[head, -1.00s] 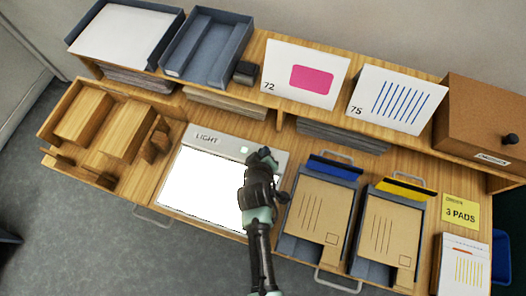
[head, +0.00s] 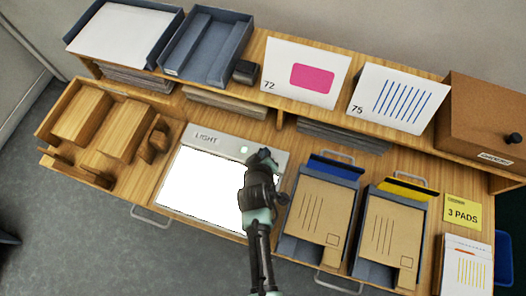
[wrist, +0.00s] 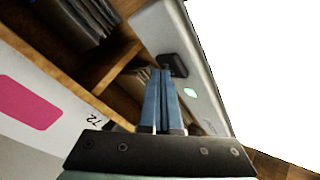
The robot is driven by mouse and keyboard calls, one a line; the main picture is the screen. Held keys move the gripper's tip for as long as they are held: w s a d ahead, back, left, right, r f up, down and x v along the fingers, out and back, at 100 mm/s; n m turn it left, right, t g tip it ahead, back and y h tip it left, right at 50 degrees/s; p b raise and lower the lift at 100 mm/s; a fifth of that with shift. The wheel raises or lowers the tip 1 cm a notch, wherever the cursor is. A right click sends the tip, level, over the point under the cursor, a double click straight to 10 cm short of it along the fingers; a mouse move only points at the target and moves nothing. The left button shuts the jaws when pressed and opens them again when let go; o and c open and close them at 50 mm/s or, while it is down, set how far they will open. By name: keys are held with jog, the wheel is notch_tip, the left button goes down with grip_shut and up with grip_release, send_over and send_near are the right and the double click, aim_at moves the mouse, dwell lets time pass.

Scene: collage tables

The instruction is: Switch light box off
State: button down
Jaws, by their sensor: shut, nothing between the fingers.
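The light box (head: 205,190) lies on the table with its panel glowing bright white. Its grey top strip carries the word LIGHT and a lit green indicator (head: 244,149). The glowing panel also shows in the wrist view (wrist: 265,60), with the green indicator (wrist: 190,92) on the grey strip. A black switch (wrist: 177,64) sits on that strip, just beside my fingertips. My gripper (head: 264,154) is over the right end of the strip and hides the switch in the head view. Its blue fingers (wrist: 161,72) are shut and empty. I cannot tell whether they touch the switch.
A shelf behind holds grey trays (head: 207,48) and two cards, 72 (head: 285,60) and 75 (head: 365,85). Two card holders with blue (head: 333,168) and yellow (head: 401,190) bars stand close right of my arm. A wooden organizer (head: 58,110) is at left.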

jog(key=shift+f, duration=0.1)
jog(key=shift+r+p, duration=0.65)
jog(key=shift+r, duration=0.05)
jog(key=shift+r, duration=0.1)
notch_tip(320, 180, up, 6)
jog(key=p, duration=0.5)
dwell(0.6)
